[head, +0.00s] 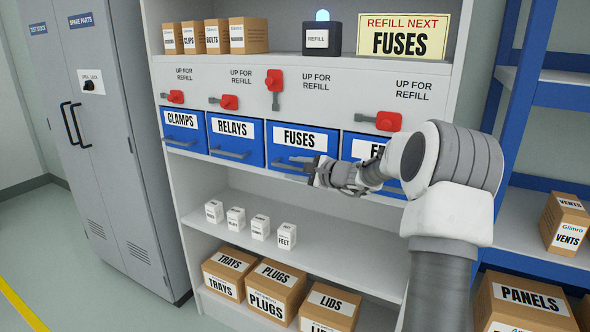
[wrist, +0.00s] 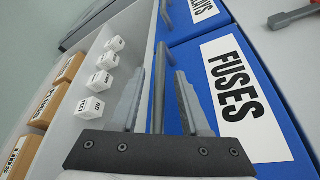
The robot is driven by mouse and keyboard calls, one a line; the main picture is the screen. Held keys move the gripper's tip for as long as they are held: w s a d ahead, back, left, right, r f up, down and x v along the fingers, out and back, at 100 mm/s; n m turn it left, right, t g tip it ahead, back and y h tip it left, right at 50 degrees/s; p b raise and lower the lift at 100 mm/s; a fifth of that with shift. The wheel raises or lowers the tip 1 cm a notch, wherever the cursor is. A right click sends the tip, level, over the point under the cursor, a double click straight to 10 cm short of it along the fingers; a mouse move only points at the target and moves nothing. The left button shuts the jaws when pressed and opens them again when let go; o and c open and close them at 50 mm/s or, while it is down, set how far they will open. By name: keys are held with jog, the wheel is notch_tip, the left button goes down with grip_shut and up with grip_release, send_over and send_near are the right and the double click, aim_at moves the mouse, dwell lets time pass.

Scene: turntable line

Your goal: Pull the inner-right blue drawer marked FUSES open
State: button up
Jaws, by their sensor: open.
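The blue FUSES drawer (head: 325,150) is third from the left in the drawer row and sits flush with its neighbours, shut. It also fills the right of the wrist view (wrist: 270,62). Its grey bar handle (wrist: 159,85) shows between my two fingers in the wrist view, apart from both as far as I can see. My gripper (head: 303,168) is open in front of the drawer's lower part, and its fingers (wrist: 162,95) lie on either side of the bar. The red latch (head: 274,80) above this drawer stands upright, with its grey lever pointing down.
The RELAYS drawer (head: 235,131) is on the left, and a partly hidden drawer (head: 362,140) is on the right behind my arm. Their latches lie sideways. Small white boxes (head: 260,227) stand on the shelf below. A sign (head: 402,37) reads REFILL NEXT FUSES.

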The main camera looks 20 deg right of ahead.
grip_shut()
dwell(1.3)
